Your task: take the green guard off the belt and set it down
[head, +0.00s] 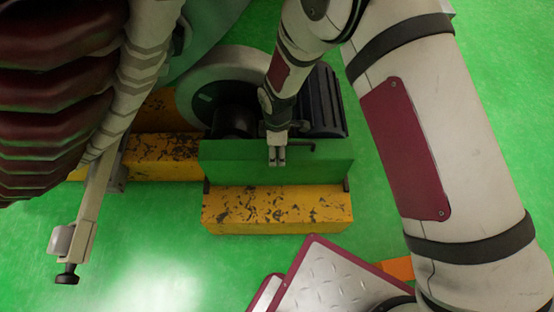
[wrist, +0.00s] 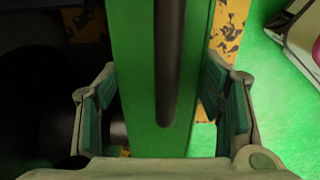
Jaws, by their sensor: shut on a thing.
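The green guard (head: 315,172) is a box-like cover in front of the motor and belt wheel, with its lower edge by the yellow base. My gripper (head: 277,155) reaches down onto its top edge. In the wrist view the green guard (wrist: 140,60) runs between the two fingers, with a dark bar along its top. My gripper (wrist: 165,100) is shut on the guard, a finger on each side. The belt itself is mostly hidden behind the guard and arm. I cannot tell whether the guard is raised off its seat.
A worn yellow base block (head: 275,210) lies in front of the guard. Behind stand a grey wheel (head: 225,75) and a dark motor (head: 325,100). A large dark-red coil (head: 50,90) fills the left.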

